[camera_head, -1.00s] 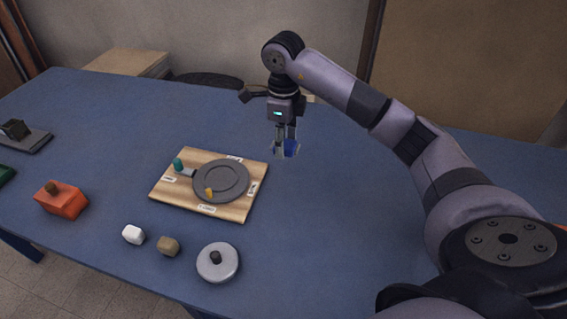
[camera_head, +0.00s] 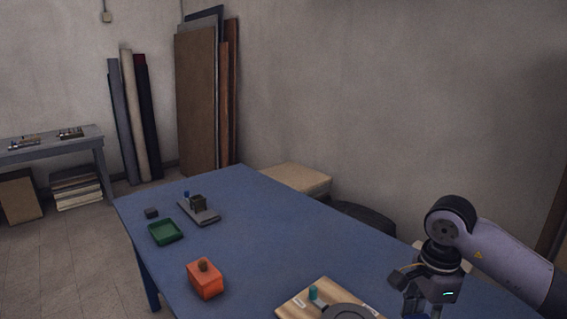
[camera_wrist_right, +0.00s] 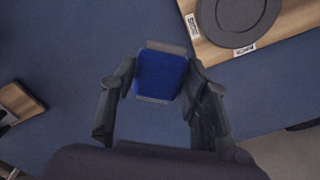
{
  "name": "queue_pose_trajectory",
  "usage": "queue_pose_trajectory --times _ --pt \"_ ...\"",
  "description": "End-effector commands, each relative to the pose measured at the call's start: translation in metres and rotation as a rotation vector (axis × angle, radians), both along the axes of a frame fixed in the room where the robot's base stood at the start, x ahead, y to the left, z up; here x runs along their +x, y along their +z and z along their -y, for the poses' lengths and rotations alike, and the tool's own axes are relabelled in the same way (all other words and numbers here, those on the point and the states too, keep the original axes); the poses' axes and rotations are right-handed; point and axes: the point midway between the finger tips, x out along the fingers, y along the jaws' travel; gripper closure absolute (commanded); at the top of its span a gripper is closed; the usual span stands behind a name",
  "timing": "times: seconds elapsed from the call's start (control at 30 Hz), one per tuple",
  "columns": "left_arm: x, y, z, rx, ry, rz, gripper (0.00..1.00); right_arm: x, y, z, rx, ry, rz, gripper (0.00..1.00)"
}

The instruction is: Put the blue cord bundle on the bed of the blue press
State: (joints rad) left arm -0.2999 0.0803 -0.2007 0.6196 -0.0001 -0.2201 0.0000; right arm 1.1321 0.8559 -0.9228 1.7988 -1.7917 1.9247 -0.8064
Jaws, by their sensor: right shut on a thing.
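The blue cord bundle (camera_wrist_right: 160,73) shows in the right wrist view as a blue block with pale ends. My right gripper (camera_wrist_right: 158,85) is shut on it, a finger on each side. In the head view, my right gripper (camera_head: 425,309) is at the bottom right beside the wooden board, with a little blue visible at the frame edge. A small device with a grey base (camera_head: 209,218), a dark block and a blue knob (camera_head: 186,195) stands at the table's far left; it looks like the blue press. Its bed is hard to make out. My left gripper is out of view.
A small dark cube (camera_head: 151,213) and a green tray (camera_head: 165,239) lie near the device. An orange box (camera_head: 205,283) with a brown knob stands closer. The wooden board (camera_head: 294,301) carries a dark disc (camera_head: 346,312) and a teal peg (camera_head: 313,293). The middle table is clear.

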Motion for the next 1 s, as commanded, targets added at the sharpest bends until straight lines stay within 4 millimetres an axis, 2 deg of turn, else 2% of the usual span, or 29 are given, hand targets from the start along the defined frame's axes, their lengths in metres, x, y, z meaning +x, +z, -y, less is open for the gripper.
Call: queue_pose_trajectory --times 0.1,0.3,0.5,0.7,1.0 --pt "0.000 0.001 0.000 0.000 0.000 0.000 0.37 -0.023 -0.010 -0.021 -0.001 0.362 -0.001 0.80" --pt "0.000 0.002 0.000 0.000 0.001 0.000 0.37 -0.067 -0.028 -0.052 0.001 0.949 -0.001 0.80" --pt "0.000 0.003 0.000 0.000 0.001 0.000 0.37 -0.103 -0.039 -0.069 0.001 1.361 -0.001 0.80" --pt "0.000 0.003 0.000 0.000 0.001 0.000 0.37 -0.117 -0.043 -0.075 0.001 1.520 0.000 0.80" --pt "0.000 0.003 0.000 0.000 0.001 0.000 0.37 -0.118 -0.044 -0.076 0.001 1.527 0.000 0.80"
